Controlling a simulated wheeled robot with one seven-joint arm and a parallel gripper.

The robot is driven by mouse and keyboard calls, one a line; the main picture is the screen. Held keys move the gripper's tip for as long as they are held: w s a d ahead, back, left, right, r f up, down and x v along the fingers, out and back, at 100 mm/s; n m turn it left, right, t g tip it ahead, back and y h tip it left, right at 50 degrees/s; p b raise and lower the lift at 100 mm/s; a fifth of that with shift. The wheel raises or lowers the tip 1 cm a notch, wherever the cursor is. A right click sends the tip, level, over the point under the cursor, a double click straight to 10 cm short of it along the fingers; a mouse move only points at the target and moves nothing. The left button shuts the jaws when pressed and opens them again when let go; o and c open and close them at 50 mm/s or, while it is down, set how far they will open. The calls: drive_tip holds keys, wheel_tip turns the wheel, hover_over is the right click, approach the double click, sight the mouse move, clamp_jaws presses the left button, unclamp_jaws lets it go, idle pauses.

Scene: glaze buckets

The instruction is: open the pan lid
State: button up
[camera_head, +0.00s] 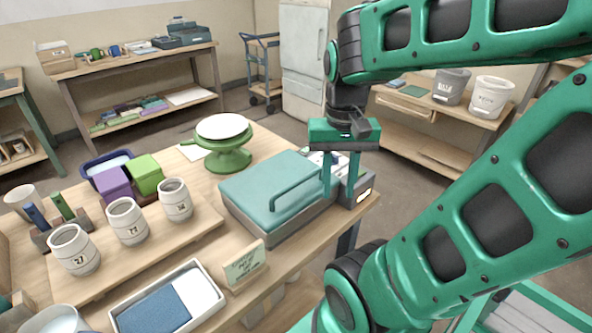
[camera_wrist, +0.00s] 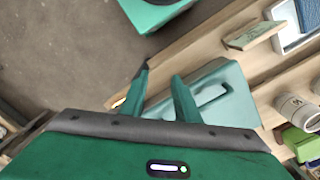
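The pan lid (camera_head: 255,184) is a flat teal cover with a raised bar handle (camera_head: 297,180), lying shut on a dark grey base (camera_head: 285,227) at the table's right side. The lid also shows in the wrist view (camera_wrist: 232,84), right of my fingers. My gripper (camera_head: 340,187) is at the right end of the unit, beside the lid and to the right of the handle. Its two green fingers point down, apart, with nothing seen between them; they also show in the wrist view (camera_wrist: 160,84). Whether a fingertip touches the unit cannot be told.
A green turntable (camera_head: 228,152) stands behind the lid. A small sign (camera_head: 245,266) and a white tray (camera_head: 203,288) are in front. White labelled cups (camera_head: 127,222) and purple and green blocks (camera_head: 145,174) are to the left. Open floor lies beyond the table's right edge.

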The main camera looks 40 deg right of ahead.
drive_tip(key=w+a+r+m+g, duration=0.1)
drive_tip(key=w+r+m, duration=0.35)
drive_tip(key=w, duration=0.25)
drive_tip(key=w+r+m+g, duration=0.1)
drive_tip(key=w+r+m, duration=0.2)
drive_tip(key=w+m, duration=0.3)
drive_tip(key=n, duration=0.1)
hover_over(298, 191)
drive_tip(key=x, duration=0.3)
drive_tip(key=w+x, duration=0.1)
drive_tip(key=x, duration=0.2)
drive_tip(key=w+x, duration=0.1)
drive_tip(key=x, duration=0.3)
drive_tip(key=shift+f, duration=0.15)
drive_tip(key=shift+c, duration=0.6)
drive_tip(key=shift+w, duration=0.1)
clamp_jaws()
